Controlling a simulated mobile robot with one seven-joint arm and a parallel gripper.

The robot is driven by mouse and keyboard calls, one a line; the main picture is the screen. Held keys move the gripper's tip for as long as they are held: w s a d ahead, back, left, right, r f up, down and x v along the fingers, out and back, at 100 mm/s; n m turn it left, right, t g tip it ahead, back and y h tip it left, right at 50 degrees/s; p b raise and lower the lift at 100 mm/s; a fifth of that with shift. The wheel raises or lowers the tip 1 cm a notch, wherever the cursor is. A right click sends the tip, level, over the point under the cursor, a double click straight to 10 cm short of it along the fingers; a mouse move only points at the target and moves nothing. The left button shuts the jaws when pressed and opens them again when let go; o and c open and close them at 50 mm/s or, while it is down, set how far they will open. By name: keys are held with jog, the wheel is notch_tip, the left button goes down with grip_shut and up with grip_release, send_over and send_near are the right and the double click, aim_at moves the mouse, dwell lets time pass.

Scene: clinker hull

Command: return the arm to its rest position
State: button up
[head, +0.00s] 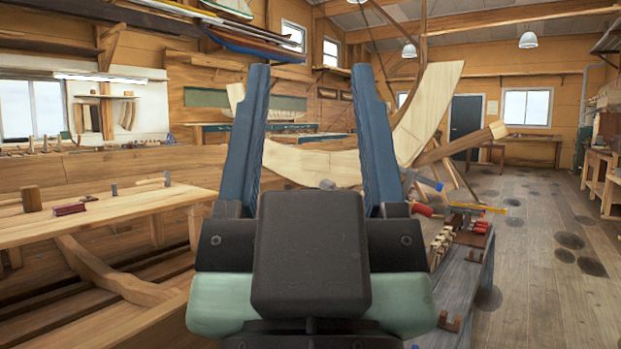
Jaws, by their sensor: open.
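My gripper (312,80) fills the middle of the head view, raised and pointing away from me. Its two long blue fingers stand wide apart with nothing between them but the background. Its dark body and pale green side pieces hide part of the room behind, including part of the grey bench. My arm below the gripper is mostly out of view.
A wooden bench (110,218) with a mallet (31,198) and small tools stands at left. A grey bench (468,272) with clamps and tools is close at right. A curved pale timber (425,112) rises behind the gripper. The plank floor (540,250) at right is clear.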

notch_tip(320, 180, up, 32)
jog(key=p, duration=3.1)
